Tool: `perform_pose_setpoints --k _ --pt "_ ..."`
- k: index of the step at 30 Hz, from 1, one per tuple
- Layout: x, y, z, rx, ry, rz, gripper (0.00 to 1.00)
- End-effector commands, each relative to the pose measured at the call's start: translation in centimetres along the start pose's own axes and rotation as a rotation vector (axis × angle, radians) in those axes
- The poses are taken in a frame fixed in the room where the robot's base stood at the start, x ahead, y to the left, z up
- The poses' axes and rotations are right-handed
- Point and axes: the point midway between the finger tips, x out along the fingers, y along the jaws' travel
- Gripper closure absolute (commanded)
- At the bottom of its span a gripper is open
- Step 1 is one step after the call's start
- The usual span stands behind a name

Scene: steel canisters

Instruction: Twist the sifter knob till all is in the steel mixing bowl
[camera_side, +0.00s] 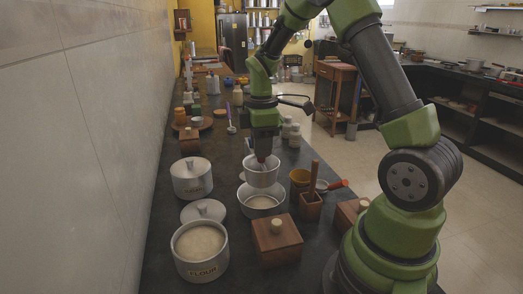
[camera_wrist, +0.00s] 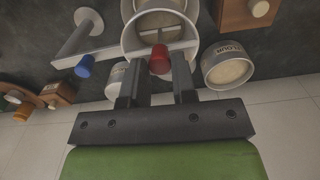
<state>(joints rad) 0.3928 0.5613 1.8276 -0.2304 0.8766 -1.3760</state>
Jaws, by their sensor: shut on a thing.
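The sifter (camera_side: 262,176) is a pale metal cup held above the steel mixing bowl (camera_side: 246,207), which stands on the dark counter with pale flour inside. In the wrist view the sifter's red knob (camera_wrist: 160,60) sits between the two fingers of my gripper (camera_wrist: 157,82). My gripper (camera_side: 263,160) points down at the sifter in the side view and is shut on the knob. The fingers hide part of the sifter.
An open flour canister (camera_side: 200,246) stands at the front left, with a lid (camera_side: 203,210) behind it and a closed canister (camera_side: 192,180) farther back. A wooden box (camera_side: 277,243) stands in front of the bowl.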

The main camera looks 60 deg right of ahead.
Motion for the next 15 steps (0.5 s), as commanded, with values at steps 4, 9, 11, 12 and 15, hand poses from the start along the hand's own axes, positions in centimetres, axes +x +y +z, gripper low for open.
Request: perform_pose_setpoints --k 4,9,11,12,15 --pt "-0.04 0.01 -0.05 0.169 0.001 0.001 0.84" --pt "-0.04 0.01 -0.05 0.278 0.001 0.001 0.84" --pt "-0.04 0.01 -0.05 0.35 0.001 0.001 0.84" --pt "-0.04 0.01 -0.05 0.402 0.001 0.001 0.84" --pt "-0.04 0.01 -0.05 0.506 0.001 0.0 0.84"
